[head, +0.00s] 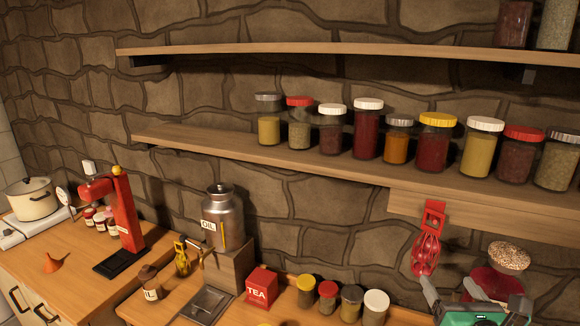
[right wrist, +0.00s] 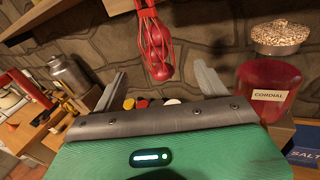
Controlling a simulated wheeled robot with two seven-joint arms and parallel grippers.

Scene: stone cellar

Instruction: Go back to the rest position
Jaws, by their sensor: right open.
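My right gripper (head: 473,295) is at the lower right of the head view, its green body cut by the bottom edge. In the right wrist view its two grey fingers (right wrist: 158,72) stand wide apart with nothing between them. A red hanging holder with round red items (head: 427,248) hangs from the board under the lower shelf. It is beyond the fingers and also shows at the top of the right wrist view (right wrist: 156,45). My left gripper is not in view.
A red cordial jar (right wrist: 268,88) and a pan of speckled grains (right wrist: 282,34) are close on the right. Jars stand on the lower shelf (head: 230,150). Several small jars and a red tea box (head: 261,287) line the counter. An oil can (head: 222,220) stands further left.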

